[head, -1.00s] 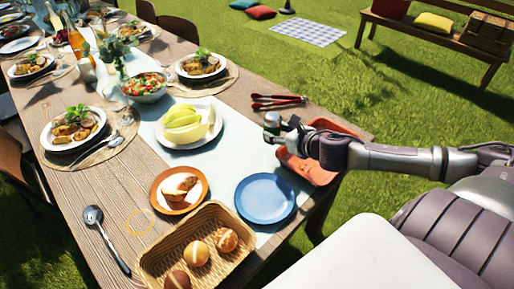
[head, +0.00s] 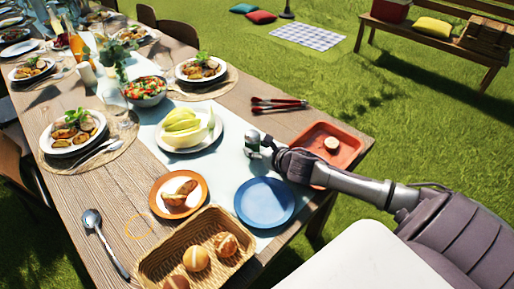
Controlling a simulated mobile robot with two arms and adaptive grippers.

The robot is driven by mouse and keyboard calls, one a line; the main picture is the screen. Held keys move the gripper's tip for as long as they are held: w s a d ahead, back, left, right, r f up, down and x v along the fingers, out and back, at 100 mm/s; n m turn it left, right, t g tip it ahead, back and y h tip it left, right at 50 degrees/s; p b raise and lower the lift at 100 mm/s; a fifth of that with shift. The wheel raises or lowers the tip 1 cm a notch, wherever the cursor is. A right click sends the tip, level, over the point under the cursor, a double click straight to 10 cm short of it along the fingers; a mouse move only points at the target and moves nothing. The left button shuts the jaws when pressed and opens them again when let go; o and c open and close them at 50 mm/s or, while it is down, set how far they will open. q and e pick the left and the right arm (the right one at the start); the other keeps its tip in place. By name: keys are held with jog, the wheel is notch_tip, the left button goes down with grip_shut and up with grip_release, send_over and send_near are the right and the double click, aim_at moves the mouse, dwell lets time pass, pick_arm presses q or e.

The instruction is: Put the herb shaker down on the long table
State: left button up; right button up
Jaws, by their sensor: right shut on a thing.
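My right gripper (head: 254,146) reaches in from the right and hangs over the long table (head: 115,190), between the plate of yellow fruit and the blue plate. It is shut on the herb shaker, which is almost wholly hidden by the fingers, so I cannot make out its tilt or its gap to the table. A thin orange ring (head: 138,227) shows on bare wood at the left, between the spoon and the orange plate. My left gripper is not in view.
Near the gripper are the fruit plate (head: 167,142), blue plate (head: 264,221), red tray (head: 348,150) and tongs (head: 279,105). The orange plate (head: 158,206), bread basket (head: 150,265) and spoon (head: 105,245) flank the ring. Bare wood lies around the ring.

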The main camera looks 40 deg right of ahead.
jog(key=o, duration=1.2)
jog(key=shift+o, duration=0.2)
jog(key=shift+s+r, duration=0.1)
jog(key=shift+s, duration=0.05)
jog(key=v, duration=1.1)
jog(key=shift+s+d+r+p, duration=0.1)
jog(key=shift+s+r+p, duration=0.05)
jog(key=shift+s+p, duration=0.2)
